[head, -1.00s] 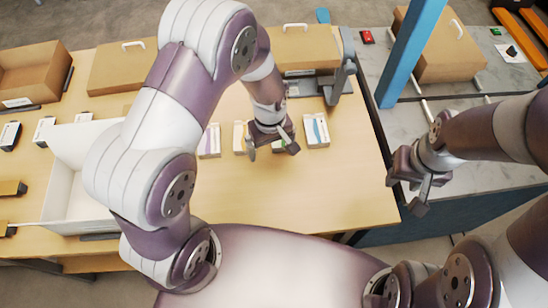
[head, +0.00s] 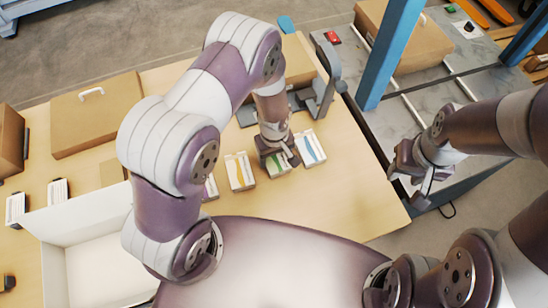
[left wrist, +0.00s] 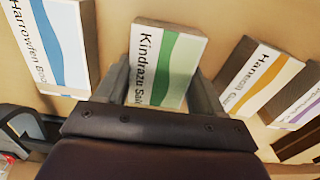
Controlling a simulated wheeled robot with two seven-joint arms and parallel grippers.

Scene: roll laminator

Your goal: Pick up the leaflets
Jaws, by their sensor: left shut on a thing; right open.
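Several leaflet stacks lie in a row on the wooden table. The green-striped stack, lettered "Kindrazu" (left wrist: 168,62), is between the fingers of my left gripper (head: 281,160), which is shut on it. In the head view the gripper covers most of this stack. The blue-striped stack (head: 312,148) lies to its right, and the orange-striped stack (head: 240,171) to its left. A purple-striped stack (head: 210,188) is partly hidden by my left arm. In the left wrist view the blue stack (left wrist: 52,40) is left and the orange stack (left wrist: 262,78) right. My right gripper (head: 416,180) is open and empty, beside the table's right edge.
A grey device (head: 325,85) stands just behind the stacks. An open white box (head: 100,268) is at the front left, and a closed cardboard box (head: 95,115) behind it. A blue post (head: 390,50) rises at the right. The table front right of the stacks is clear.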

